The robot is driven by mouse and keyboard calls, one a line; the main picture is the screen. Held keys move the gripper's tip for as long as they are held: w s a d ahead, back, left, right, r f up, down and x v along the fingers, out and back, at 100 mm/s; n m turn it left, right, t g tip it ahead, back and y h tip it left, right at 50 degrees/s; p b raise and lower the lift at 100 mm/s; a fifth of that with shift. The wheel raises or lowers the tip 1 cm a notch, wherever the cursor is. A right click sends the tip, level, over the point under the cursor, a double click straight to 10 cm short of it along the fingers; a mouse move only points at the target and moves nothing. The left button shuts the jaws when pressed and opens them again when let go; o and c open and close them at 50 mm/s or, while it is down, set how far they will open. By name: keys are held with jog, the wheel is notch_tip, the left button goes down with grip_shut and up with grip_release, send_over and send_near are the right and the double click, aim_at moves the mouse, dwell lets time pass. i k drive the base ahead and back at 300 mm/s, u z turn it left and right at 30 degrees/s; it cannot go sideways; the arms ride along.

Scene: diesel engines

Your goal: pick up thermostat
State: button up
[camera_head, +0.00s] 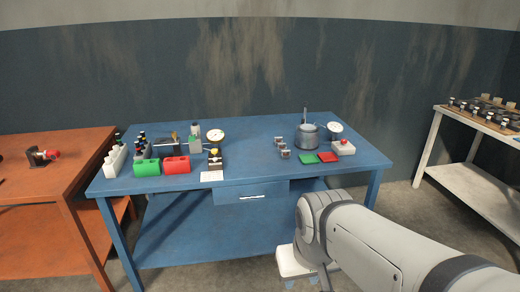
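Several small grey-brown metal pieces (285,153) stand on the blue table (250,130), left of a grey pot (308,138). They look like thermostats, but are too small to be sure. The pot has a thin rod standing up in it. A green pad (308,159) and a red pad (327,156) lie in front of the pot. My grey arm crosses the lower right, in front of the table and apart from the pieces. My gripper's fingers do not show.
A dial gauge (335,128) and a pale box with a red top (342,147) stand right of the pot. Green (147,168) and red (176,165) bins, bottles and another gauge (215,136) fill the left. An orange table (40,190) and white table (480,185) flank it.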

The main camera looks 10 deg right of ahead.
aim_at(284, 154)
jog(key=u, duration=0.25)
jog(key=k, duration=0.3)
jog(key=z, duration=1)
jog(key=i, duration=1.7)
jog(key=u, duration=0.75)
